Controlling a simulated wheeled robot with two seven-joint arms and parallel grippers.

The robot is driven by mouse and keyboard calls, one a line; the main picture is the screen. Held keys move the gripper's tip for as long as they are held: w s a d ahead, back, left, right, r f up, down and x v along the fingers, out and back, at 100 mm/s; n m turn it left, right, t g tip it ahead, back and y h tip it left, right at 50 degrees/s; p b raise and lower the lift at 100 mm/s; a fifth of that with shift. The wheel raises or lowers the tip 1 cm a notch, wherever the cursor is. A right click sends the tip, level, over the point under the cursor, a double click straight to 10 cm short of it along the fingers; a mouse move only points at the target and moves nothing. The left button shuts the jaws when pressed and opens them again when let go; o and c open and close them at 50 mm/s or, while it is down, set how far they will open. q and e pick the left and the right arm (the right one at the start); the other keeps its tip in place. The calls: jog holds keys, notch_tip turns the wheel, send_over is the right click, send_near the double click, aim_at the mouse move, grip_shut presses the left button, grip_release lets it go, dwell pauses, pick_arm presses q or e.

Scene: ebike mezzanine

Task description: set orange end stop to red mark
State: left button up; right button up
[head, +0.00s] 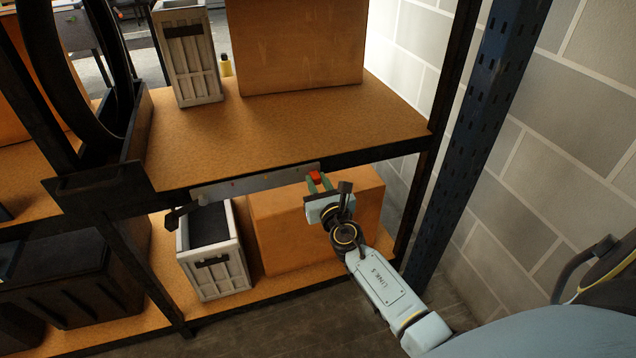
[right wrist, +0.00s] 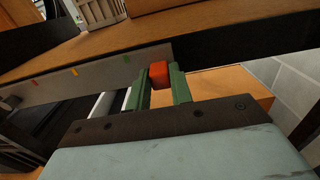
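The orange end stop (head: 314,177) is a small red-orange block at the right end of a grey rail plate (head: 250,182) on the shelf's front edge. In the right wrist view, the end stop (right wrist: 159,74) sits between the green fingers of my right gripper (right wrist: 160,90), which appear to touch both its sides. My right gripper (head: 318,184) reaches up from the lower right. My left gripper is out of view.
A white-grey crate (head: 212,270) and a cardboard box (head: 285,235) stand on the lower shelf. Another crate (head: 188,60) and a large box (head: 295,45) stand above. A dark blue upright (head: 470,150) and block wall are at the right.

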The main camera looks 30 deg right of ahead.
grip_shut()
